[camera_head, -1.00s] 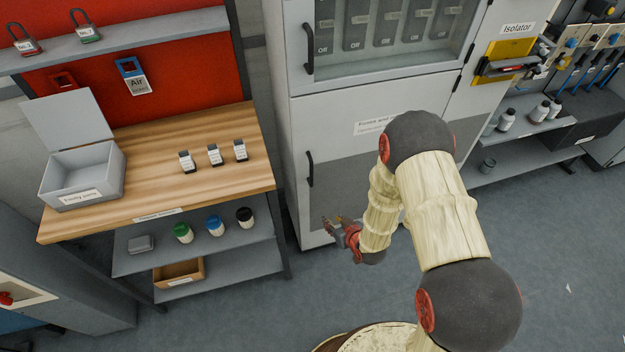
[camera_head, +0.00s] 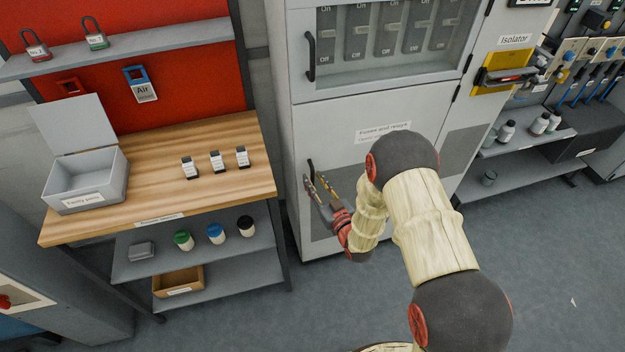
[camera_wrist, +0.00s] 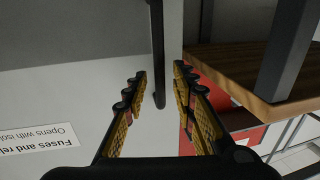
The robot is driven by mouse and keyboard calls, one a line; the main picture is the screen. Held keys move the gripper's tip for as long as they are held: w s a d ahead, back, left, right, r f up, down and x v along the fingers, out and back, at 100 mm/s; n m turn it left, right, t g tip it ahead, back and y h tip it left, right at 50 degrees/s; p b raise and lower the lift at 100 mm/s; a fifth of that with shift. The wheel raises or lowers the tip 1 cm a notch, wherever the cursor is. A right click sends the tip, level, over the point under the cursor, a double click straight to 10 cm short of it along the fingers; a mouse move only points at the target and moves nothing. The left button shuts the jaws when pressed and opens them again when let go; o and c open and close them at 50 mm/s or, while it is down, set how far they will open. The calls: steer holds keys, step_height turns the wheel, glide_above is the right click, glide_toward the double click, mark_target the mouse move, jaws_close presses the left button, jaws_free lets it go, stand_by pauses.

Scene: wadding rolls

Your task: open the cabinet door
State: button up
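The grey cabinet's lower door (camera_head: 345,115), labelled "Fuses and relays", is shut. Its black vertical handle (camera_head: 310,167) is on the door's left side, partly hidden by my gripper (camera_head: 315,181). The gripper is open, its fingertips close to the handle. In the wrist view the handle (camera_wrist: 157,55) stands in the gap between the two spread fingers (camera_wrist: 161,70), with pale door surface (camera_wrist: 70,90) to the left. I cannot tell whether either finger touches the handle.
A wooden workbench (camera_head: 225,135) stands left of the cabinet, its edge (camera_wrist: 260,85) close to the right finger in the wrist view. The upper windowed door (camera_head: 400,78) has its own handle (camera_head: 310,55). An isolator switch (camera_head: 508,75) is at right. Floor in front is clear.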

steer(key=shift+x, duration=0.85)
steer(key=c, duration=0.3)
steer(key=c, duration=0.4)
jaws_close()
